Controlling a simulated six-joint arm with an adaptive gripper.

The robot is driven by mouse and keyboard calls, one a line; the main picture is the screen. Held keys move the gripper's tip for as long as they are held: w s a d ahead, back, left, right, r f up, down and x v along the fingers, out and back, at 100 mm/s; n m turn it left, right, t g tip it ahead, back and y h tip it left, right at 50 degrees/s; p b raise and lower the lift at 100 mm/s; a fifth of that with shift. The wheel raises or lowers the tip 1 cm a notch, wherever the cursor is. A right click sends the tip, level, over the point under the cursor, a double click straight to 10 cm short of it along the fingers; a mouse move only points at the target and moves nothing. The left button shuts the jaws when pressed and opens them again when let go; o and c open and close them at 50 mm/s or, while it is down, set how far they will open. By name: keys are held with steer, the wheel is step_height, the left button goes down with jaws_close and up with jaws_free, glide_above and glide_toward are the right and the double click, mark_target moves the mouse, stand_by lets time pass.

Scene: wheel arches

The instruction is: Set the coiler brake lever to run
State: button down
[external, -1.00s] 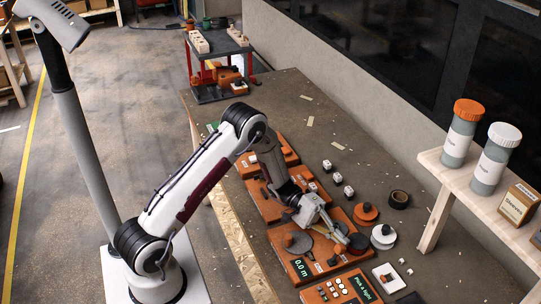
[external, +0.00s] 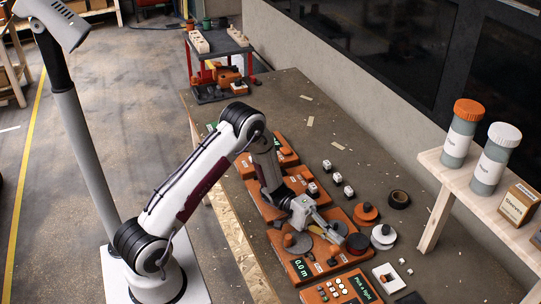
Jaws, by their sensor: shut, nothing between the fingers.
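The coiler (external: 297,268) is an orange unit on the bench with a grey disc, an orange knob (external: 288,240) and a green "0.0 m" display (external: 301,265). My gripper (external: 338,236) points down over the coiler's far right part, its fingers shut and empty. A dark round knob (external: 357,243) is just right of the fingertips; I cannot tell whether they touch. I cannot tell for sure which part is the brake lever or how it is set. My gripper and wrist hide part of the coiler.
A control panel (external: 337,289) reading "Pick a light" is in front. Orange and white spools (external: 383,236) and a black tape roll (external: 399,199) lie to the right. Small white blocks (external: 337,178) stand behind. A wooden shelf (external: 445,170) with jars rises at right. The back bench is mostly clear.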

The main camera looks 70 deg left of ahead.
steer(key=shift+s+r, duration=0.2)
steer(key=shift+s, duration=0.5)
steer(key=shift+a, duration=0.1)
steer(key=shift+f+v, duration=0.3)
steer(key=shift+v, duration=1.3)
steer(key=shift+f+v, duration=0.25)
steer(key=shift+v, duration=1.4)
steer(key=shift+f+v, duration=0.3)
steer(key=shift+v, duration=1.3)
steer(key=shift+w, duration=0.1)
